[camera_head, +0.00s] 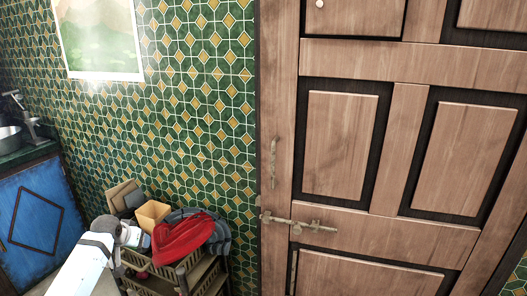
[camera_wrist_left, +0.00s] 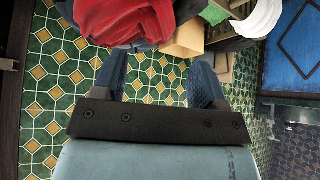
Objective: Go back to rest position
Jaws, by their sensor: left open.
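My left arm comes in from the bottom left in the head view, and its gripper (camera_head: 126,232) is in front of the basket rack, by the tan box. In the left wrist view my left gripper (camera_wrist_left: 160,70) is open, its two dark fingers apart with only the green and yellow tiles visible between them. A red cloth (camera_wrist_left: 110,22) and a tan box (camera_wrist_left: 184,39) show beyond the fingertips. My right gripper is in neither view. No hotplate shows.
A rack with wicker baskets (camera_head: 160,277) holds the red cloth (camera_head: 183,237), the tan box (camera_head: 152,214) and grey cloth. A wooden door (camera_head: 400,120) with a metal bolt fills the right side. A blue cabinet (camera_head: 38,225) with a sink stands at the left.

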